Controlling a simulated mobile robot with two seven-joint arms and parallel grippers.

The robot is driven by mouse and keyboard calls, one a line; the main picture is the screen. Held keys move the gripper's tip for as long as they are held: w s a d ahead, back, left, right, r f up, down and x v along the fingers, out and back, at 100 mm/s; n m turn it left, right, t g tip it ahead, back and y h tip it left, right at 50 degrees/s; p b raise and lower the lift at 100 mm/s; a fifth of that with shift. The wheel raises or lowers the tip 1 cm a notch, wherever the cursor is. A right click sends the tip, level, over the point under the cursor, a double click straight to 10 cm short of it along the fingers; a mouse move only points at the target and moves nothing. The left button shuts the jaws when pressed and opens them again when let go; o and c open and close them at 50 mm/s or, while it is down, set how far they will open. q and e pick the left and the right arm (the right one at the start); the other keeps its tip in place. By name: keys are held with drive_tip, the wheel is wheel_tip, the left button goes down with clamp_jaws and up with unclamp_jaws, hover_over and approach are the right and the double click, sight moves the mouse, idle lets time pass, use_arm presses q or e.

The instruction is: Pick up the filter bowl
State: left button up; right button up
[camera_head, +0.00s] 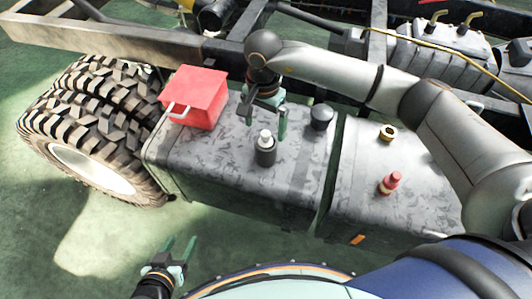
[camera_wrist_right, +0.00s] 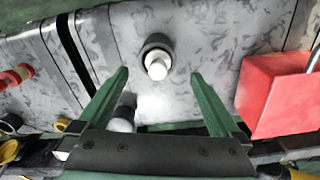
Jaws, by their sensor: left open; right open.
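A dark cylindrical piece with a white top (camera_head: 265,150) stands upright on the grey tank; it also shows in the right wrist view (camera_wrist_right: 157,58). A dark rounded piece (camera_head: 321,117) sits to its right. Neither is labelled, so I cannot tell for sure which is the filter bowl. My right gripper (camera_head: 266,122) is open and empty, pointing down near the white-topped piece. In the right wrist view that piece appears between the spread fingertips (camera_wrist_right: 160,73), apart from both fingers. My left gripper (camera_head: 180,243) is open and empty, low over the green floor.
A red box (camera_head: 195,97) with a pale handle sits at the tank's left end. A brass ring (camera_head: 387,133) and a red stepped piece (camera_head: 390,184) are on the right tank section. Large tyres (camera_head: 85,120) stand at left; chassis rails (camera_head: 130,38) run behind.

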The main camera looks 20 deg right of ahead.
sight(264, 133)
wheel_tip(264, 133, down, 5)
drive_tip(key=shift+a+r, duration=0.1)
drive_tip(key=f, duration=0.5)
drive_tip(key=shift+s+d+f+b, duration=0.2)
drive_tip(key=shift+b, duration=0.1)
drive_tip(key=c, duration=1.4)
drive_tip(key=shift+c, duration=0.6)
drive_tip(key=shift+r, duration=0.15)
